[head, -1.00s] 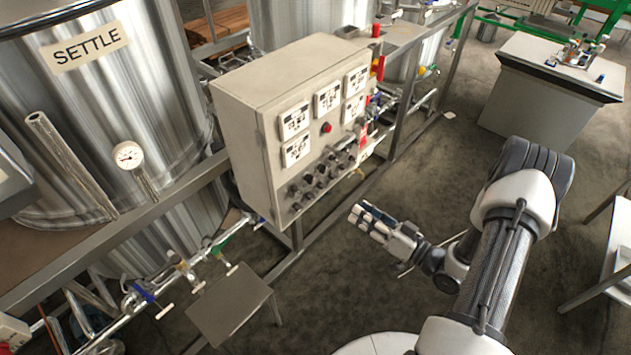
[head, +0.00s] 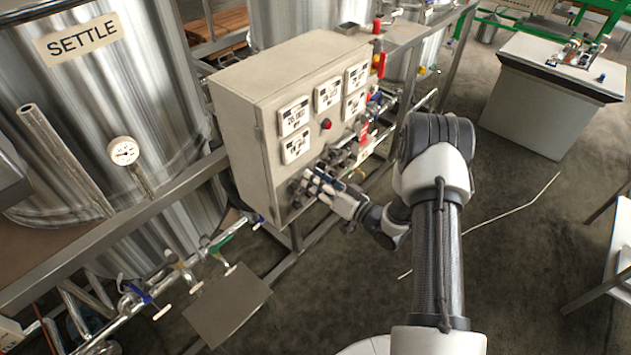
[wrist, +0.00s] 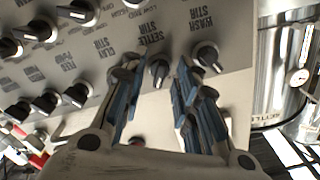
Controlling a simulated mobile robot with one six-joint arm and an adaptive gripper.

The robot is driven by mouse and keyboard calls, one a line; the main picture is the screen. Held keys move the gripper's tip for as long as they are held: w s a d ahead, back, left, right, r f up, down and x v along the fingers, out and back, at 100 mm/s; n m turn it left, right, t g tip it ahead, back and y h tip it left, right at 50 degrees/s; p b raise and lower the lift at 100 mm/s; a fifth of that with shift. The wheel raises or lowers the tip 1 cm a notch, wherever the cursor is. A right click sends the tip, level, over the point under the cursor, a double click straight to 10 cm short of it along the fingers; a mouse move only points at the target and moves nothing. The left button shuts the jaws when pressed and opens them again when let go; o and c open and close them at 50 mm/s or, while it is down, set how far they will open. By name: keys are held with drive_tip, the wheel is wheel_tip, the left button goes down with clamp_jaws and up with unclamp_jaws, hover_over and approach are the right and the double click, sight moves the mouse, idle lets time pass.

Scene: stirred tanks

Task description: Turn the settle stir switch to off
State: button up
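The settle stir switch (wrist: 158,72) is a black knob with a pale pointer bar on the panel, under an upside-down "SETTLE STIR" label in the wrist view. My gripper (wrist: 157,82) is open and empty, with one blue-padded finger on each side of this knob. I cannot tell how deep the fingertips reach or whether they touch it. In the head view my gripper (head: 314,184) is at the lower front of the control box (head: 235,135) and hides several knobs there. I cannot read the switch's setting.
Several more knobs fill the panel's left. A red button (head: 327,124) and displays are above. The settle tank (head: 130,80) stands left.

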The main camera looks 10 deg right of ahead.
drive_tip(key=shift+w+a, duration=0.1)
drive_tip(key=shift+w, duration=0.05)
drive_tip(key=shift+c, duration=0.2)
clamp_jaws()
